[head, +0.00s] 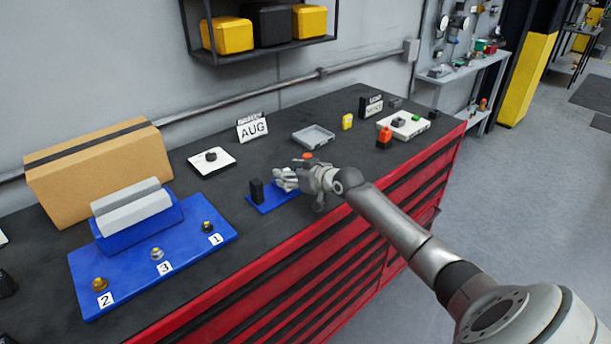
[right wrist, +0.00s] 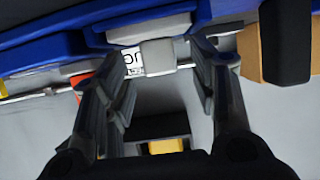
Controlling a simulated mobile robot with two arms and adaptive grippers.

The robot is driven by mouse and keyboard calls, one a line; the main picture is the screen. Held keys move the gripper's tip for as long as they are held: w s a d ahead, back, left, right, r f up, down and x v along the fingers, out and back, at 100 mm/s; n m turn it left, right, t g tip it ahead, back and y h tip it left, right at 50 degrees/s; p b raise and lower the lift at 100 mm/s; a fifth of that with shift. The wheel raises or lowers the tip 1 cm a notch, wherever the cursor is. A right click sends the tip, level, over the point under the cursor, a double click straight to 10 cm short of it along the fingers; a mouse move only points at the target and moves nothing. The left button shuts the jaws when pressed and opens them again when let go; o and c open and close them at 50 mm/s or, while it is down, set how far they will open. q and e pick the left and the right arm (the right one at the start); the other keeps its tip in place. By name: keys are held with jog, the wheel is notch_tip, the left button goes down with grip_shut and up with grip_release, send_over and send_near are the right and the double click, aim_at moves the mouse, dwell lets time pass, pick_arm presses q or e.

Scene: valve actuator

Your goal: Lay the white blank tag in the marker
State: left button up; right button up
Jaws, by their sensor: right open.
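The marker appears to be the small blue base (head: 268,204) with a black post (head: 256,190) at its left end, near the bench's front edge. My right gripper (head: 280,181) is directly over this base, just right of the post, with its jaws open. In the right wrist view, a pale grey bar (right wrist: 150,29) and a small light block (right wrist: 160,52) show between and beyond the fingertips, by the blue edge (right wrist: 50,46). I cannot tell whether either is the white blank tag. The gripper hides part of the base. My left gripper is not in view.
An AUG sign (head: 252,129), a white plate with a black knob (head: 211,162) and a grey tray (head: 313,137) stand behind. A blue fixture (head: 85,275) with numbered posts and a cardboard box (head: 95,170) are left. An orange-red item (head: 384,139) is right.

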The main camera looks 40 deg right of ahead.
jog(key=a+v, duration=0.1)
jog(key=v, duration=1)
jog(key=shift+d, duration=0.5)
jog(key=shift+s+f, duration=0.1)
